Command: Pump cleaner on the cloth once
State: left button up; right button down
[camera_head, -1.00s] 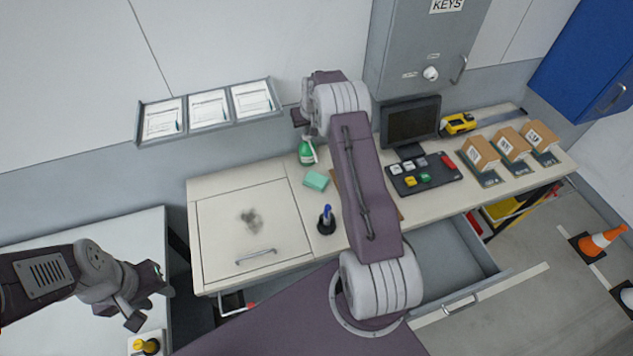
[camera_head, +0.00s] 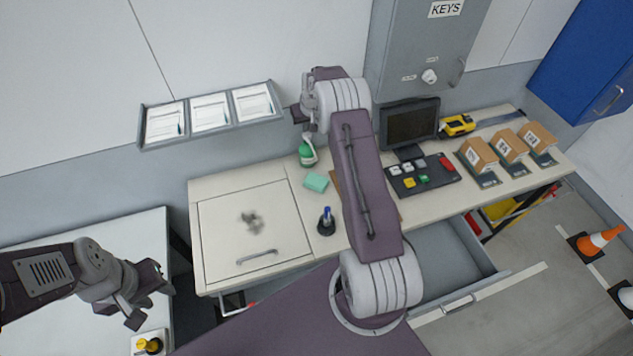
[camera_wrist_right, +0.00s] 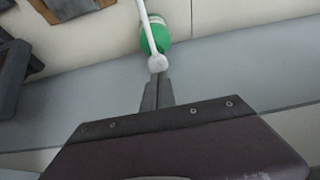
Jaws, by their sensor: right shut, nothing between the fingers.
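The cleaner bottle (camera_head: 307,157) is green with a white pump top and stands at the back of the desk. In the right wrist view the green bottle (camera_wrist_right: 156,42) shows with its long white spout. My right gripper (camera_head: 309,136) is directly above the bottle, shut and empty. In the wrist view its fingertips (camera_wrist_right: 158,76) are at the white pump head; I cannot tell whether they touch. The teal cloth (camera_head: 316,182) lies flat on the desk in front of the bottle. My left gripper (camera_head: 146,303) hangs over the side table at left, away from these things; its jaw opening is unclear.
A dark smudge (camera_head: 251,221) marks the desk's left panel. A pen holder (camera_head: 326,222) stands near the cloth. A monitor (camera_head: 411,123), a button panel (camera_head: 424,175) and cardboard boxes (camera_head: 478,154) are to the right. A document rack (camera_head: 210,112) is on the wall. A drawer (camera_head: 450,262) is open.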

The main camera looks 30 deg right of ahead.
notch_tip(320, 180, up, 6)
jog(key=p, duration=0.3)
jog(key=shift+p, duration=0.35)
dwell(0.3)
